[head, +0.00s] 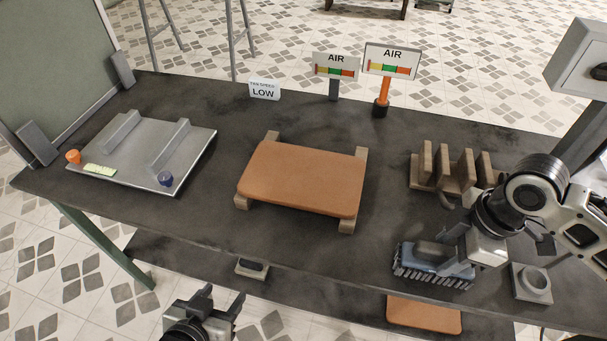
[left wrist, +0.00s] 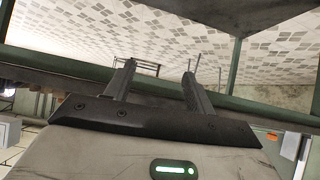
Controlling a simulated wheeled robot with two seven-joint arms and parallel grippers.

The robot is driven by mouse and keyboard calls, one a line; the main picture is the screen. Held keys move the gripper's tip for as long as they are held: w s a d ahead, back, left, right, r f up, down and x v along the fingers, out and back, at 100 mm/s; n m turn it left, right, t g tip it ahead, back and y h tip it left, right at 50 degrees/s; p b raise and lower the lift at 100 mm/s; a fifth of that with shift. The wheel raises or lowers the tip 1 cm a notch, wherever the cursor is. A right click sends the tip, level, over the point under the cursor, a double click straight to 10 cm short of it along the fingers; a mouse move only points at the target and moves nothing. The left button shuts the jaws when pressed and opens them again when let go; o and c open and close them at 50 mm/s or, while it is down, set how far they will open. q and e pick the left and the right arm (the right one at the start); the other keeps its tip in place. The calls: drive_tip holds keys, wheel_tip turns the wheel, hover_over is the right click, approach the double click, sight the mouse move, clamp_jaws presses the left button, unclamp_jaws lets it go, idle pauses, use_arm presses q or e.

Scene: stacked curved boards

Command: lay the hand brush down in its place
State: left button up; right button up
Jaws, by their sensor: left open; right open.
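The hand brush (head: 432,264) has a blue body, a dark grey handle and pale bristles along its front edge. It lies at the right front of the dark table (head: 330,240). My right gripper (head: 464,246) is open at the brush's right end; its fingers are partly hidden, and I cannot tell whether they touch the brush. My left gripper (head: 219,299) is open and empty in front of the table's front edge. Its two fingers also show in the left wrist view (left wrist: 158,78), with nothing between them.
A brown curved board (head: 300,178) rests on wooden supports mid-table. A slotted wooden rack (head: 455,168) stands behind the brush, a grey block with a round socket (head: 532,284) to its right. A metal plate fixture (head: 140,150) is at left. Another board (head: 424,314) lies on the lower shelf.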

use_arm(q)
drive_tip(key=shift+s+a+r+p, duration=0.1)
drive_tip(key=shift+a+r+p, duration=0.15)
drive_tip(key=shift+p, duration=0.55)
use_arm(e)
drive_tip(key=d+r, duration=0.3)
drive_tip(key=r, duration=1.2)
drive_tip(key=shift+s+r, duration=0.3)
drive_tip(key=shift+s, duration=0.1)
use_arm(q)
drive_tip(key=shift+d+r, duration=0.1)
drive_tip(key=shift+r, duration=0.1)
